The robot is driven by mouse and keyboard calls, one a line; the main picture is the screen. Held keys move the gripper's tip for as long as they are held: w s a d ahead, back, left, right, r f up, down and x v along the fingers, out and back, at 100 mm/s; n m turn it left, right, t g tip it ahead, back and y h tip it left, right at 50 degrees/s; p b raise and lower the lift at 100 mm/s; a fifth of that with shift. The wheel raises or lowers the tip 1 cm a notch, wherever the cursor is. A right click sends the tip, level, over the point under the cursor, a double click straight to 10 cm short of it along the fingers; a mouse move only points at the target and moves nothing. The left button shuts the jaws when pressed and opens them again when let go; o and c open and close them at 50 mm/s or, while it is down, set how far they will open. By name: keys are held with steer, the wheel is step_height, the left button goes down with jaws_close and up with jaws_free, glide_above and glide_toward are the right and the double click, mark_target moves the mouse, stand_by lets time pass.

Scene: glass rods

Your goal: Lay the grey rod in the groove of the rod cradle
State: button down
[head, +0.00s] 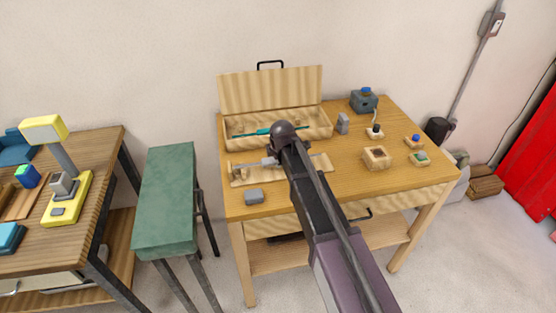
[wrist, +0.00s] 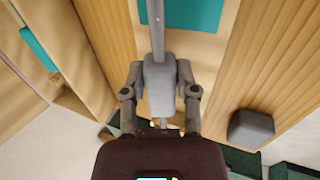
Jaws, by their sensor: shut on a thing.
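The grey rod (wrist: 158,30) has a thick grey grip block (wrist: 159,88) that sits between the two fingers of my gripper (wrist: 160,76) in the wrist view. The thin rod runs from it to the top edge of that view. In the head view my gripper (head: 271,161) is over a pale wooden piece (head: 240,182) at the front left of the table, apparently the rod cradle. The pale piece also lies under the rod in the wrist view (wrist: 207,50). My arm hides part of it. I cannot see its groove or tell whether the rod touches it.
An open wooden case (head: 268,92) with a teal rod (head: 250,133) stands behind. A grey block (head: 253,197) is near the front edge. A wooden holder (head: 376,158) and several small items stand right. A green bench (head: 166,200) is left of the table.

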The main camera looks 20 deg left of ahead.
steer(key=shift+f+b, duration=0.4)
stand_by(0.3)
steer(key=shift+c, duration=1.5)
jaws_free()
steer(key=shift+r, duration=0.15)
